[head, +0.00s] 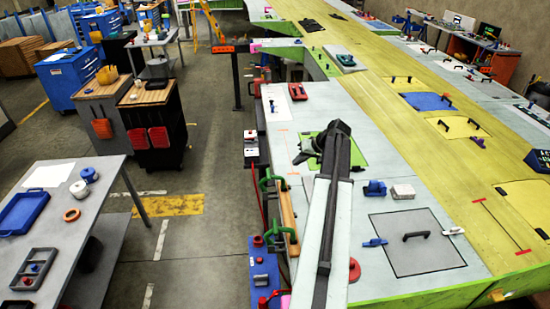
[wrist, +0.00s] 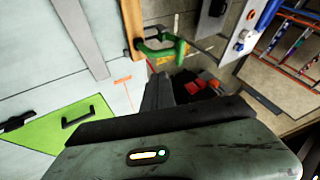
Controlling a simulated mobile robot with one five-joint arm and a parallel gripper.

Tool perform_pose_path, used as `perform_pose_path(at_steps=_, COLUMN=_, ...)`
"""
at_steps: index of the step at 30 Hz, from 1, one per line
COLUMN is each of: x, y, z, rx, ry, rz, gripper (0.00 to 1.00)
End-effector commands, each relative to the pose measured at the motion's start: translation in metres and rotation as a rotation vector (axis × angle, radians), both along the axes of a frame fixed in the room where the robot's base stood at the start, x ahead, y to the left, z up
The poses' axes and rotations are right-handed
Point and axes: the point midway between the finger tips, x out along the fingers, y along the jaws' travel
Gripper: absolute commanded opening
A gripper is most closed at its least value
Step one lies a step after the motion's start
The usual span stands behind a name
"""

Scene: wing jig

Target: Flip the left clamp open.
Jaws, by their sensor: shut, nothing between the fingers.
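A small blue clamp (head: 375,243) sits at the left edge of a grey square panel with a black handle (head: 416,236). A white clamp (head: 453,231) sits at the panel's right edge. My gripper (head: 301,157) is shut and empty above the wing by the green panel, well beyond the blue clamp. Its dark fingers also show in the wrist view (wrist: 158,90). The blue and white clamps do not show in the wrist view. The blue clamp's lever is too small to read clearly.
Green C-clamps (head: 279,236) grip a wooden bar along the wing's left edge; one also shows in the wrist view (wrist: 162,48). A blue block (head: 375,188) and a white block (head: 403,191) stand beyond the panel. My arm spans the surface left of it.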

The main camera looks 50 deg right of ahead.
Motion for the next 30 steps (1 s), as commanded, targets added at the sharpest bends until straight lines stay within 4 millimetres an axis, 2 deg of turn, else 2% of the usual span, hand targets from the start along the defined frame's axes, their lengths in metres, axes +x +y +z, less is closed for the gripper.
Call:
perform_pose_path(at_steps=9, x=-0.002, y=-0.003, z=-0.001, rx=-0.002, ry=-0.003, rz=-0.004, gripper=0.00)
perform_pose_path(at_steps=13, x=0.003, y=-0.002, z=-0.011, rx=-0.001, ry=-0.002, rz=-0.004, gripper=0.00)
perform_pose_path(at_steps=27, x=0.060, y=0.009, z=-0.092, rx=-0.001, ry=-0.002, rz=-0.003, gripper=0.00)
perform_pose_path(at_steps=28, x=0.063, y=0.017, z=-0.083, rx=0.000, ry=-0.001, rz=-0.002, gripper=0.00)
perform_pose_path(at_steps=30, x=0.069, y=0.026, z=-0.080, rx=-0.001, ry=-0.002, rz=-0.003, gripper=0.00)
